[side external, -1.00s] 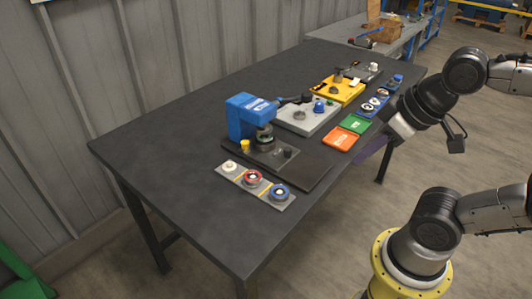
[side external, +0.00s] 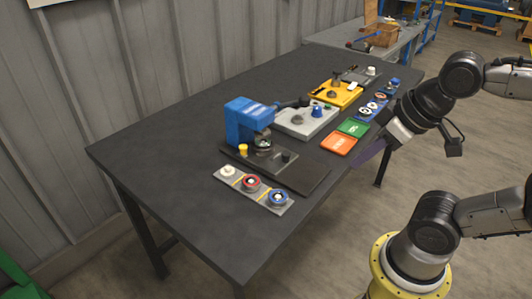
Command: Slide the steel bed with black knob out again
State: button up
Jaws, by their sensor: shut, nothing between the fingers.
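The steel bed (side external: 272,161) with the black knob (side external: 286,156) lies on a dark base plate (side external: 308,180) in front of the blue press (side external: 245,118). Its far end is under the press head, where a round part (side external: 263,142) sits. The press has a black lever pointing right. My gripper (side external: 369,154) is at the table's right edge, well to the right of the bed and apart from it. It is seen edge-on and small; it holds nothing that I can see.
A grey strip (side external: 240,186) with white, red-ringed and blue-ringed round parts lies in front of the press. Orange (side external: 338,145) and green (side external: 354,128) plates lie near my gripper. Grey (side external: 303,122) and yellow (side external: 342,95) stands are behind. The table's left side is clear.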

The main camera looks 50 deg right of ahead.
jog(key=shift+o, duration=1.2)
jog(key=shift+s, duration=0.1)
jog(key=o, duration=0.6)
jog(key=w+r, duration=0.1)
jog(key=r, duration=0.1)
jog(key=w+r, duration=0.2)
jog(key=shift+w+d+r, duration=0.15)
jog(key=shift+r, duration=0.1)
jog(key=m+g, duration=0.3)
jog(key=g, duration=0.3)
send_over(287, 154)
notch_tip(287, 154, down, 8)
notch_tip(287, 154, down, 13)
jog(key=shift+w+f, duration=0.1)
grip_shut()
